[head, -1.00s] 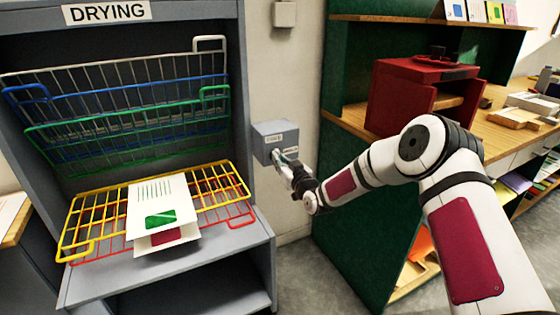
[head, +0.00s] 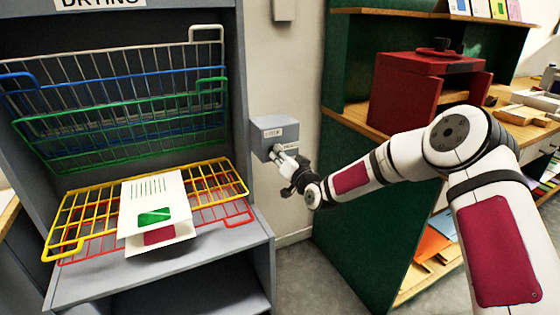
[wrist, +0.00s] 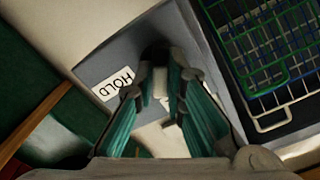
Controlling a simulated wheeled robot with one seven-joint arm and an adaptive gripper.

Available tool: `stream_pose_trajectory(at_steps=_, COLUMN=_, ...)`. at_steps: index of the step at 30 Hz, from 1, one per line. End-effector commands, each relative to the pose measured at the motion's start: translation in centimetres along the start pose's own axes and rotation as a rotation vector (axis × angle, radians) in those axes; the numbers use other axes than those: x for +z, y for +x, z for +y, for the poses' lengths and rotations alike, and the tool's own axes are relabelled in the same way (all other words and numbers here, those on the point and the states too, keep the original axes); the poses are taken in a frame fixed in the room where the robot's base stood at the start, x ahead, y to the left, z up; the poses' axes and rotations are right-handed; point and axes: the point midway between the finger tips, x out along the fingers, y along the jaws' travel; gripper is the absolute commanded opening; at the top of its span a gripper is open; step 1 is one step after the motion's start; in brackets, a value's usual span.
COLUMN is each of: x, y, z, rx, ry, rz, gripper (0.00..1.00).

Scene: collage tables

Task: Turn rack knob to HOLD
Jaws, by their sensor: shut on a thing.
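The grey knob box (head: 262,142) is on the wall right of the drying rack. My gripper (head: 284,158) reaches its front from the right and is shut on the knob. In the wrist view, the knob (wrist: 159,82) shows as a pale piece between the fingers of my gripper (wrist: 162,76); most of it is hidden, so I cannot tell where it points. A white HOLD label (wrist: 115,83) lies left of the fingers on the box face (wrist: 105,60). Another label is partly covered by the fingers.
A green shelf unit (head: 345,215) with a red cabinet (head: 385,95) stands at right, close to my arm. Bare wall lies between.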

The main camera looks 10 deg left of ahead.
Motion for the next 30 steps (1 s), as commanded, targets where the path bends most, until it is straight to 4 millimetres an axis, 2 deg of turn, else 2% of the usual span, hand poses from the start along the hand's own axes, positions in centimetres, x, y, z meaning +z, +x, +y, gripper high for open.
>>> stream_pose_trajectory(at_steps=18, x=0.27, y=-0.01, z=0.44, rx=0.002, ry=0.588, rz=-0.001, gripper=0.0)
stream_pose_trajectory(at_steps=30, x=0.27, y=-0.02, z=0.44, rx=0.002, ry=0.893, rz=0.0, gripper=0.0)
